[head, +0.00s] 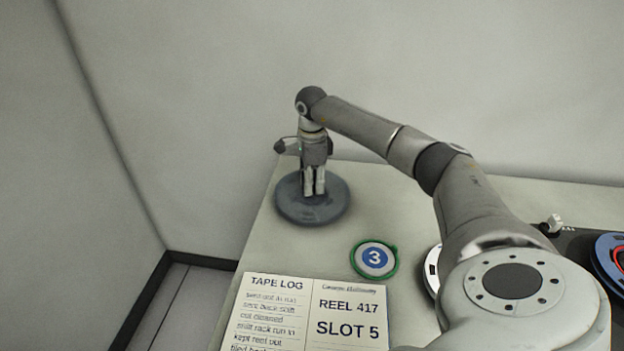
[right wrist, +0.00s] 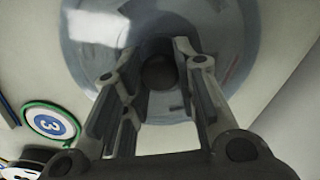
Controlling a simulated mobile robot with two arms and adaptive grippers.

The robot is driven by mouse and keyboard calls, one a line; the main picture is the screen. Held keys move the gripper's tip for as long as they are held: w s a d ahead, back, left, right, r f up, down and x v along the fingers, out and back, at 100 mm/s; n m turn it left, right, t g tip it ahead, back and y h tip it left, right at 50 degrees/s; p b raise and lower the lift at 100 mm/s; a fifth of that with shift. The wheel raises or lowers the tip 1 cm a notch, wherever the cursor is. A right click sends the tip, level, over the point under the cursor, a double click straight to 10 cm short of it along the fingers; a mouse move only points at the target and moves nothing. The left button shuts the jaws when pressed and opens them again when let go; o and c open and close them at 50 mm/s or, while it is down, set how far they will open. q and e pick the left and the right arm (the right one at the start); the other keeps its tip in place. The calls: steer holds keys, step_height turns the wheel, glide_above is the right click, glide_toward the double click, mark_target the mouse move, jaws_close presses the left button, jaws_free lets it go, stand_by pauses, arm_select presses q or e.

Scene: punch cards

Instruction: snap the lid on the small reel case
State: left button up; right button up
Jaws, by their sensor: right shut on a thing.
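The small reel case (head: 290,209) is a round, blue-grey disc shape at the far left corner of the table. Its clear, glossy lid (right wrist: 100,30) fills the top of the right wrist view, with a dark round knob (right wrist: 158,70) at its centre. My right gripper (head: 314,190) points down over the middle of the case, shut on the lid by its knob. The fingers also show in the right wrist view (right wrist: 157,62), on both sides of the knob. I cannot tell whether the lid is seated on the case or just above it. My left gripper is not in view.
A green-rimmed disc marked 3 (head: 359,261) lies in front of the case. An open tape log (head: 308,290) lies nearer. At the right, partly behind my arm, are a white-edged round thing (head: 433,268) and a blue-edged reel (head: 604,255). Walls stand behind and left.

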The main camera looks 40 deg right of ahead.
steer(key=shift+f, duration=0.2)
steer(key=o, duration=1)
steer(key=shift+c, duration=0.3)
steer(key=shift+c, duration=0.6)
steer(key=shift+r, duration=0.15)
step_height(320, 180, up, 7)
steer(key=p, duration=0.5)
steer(key=shift+p, duration=0.3)
steer(key=shift+f, duration=0.2)
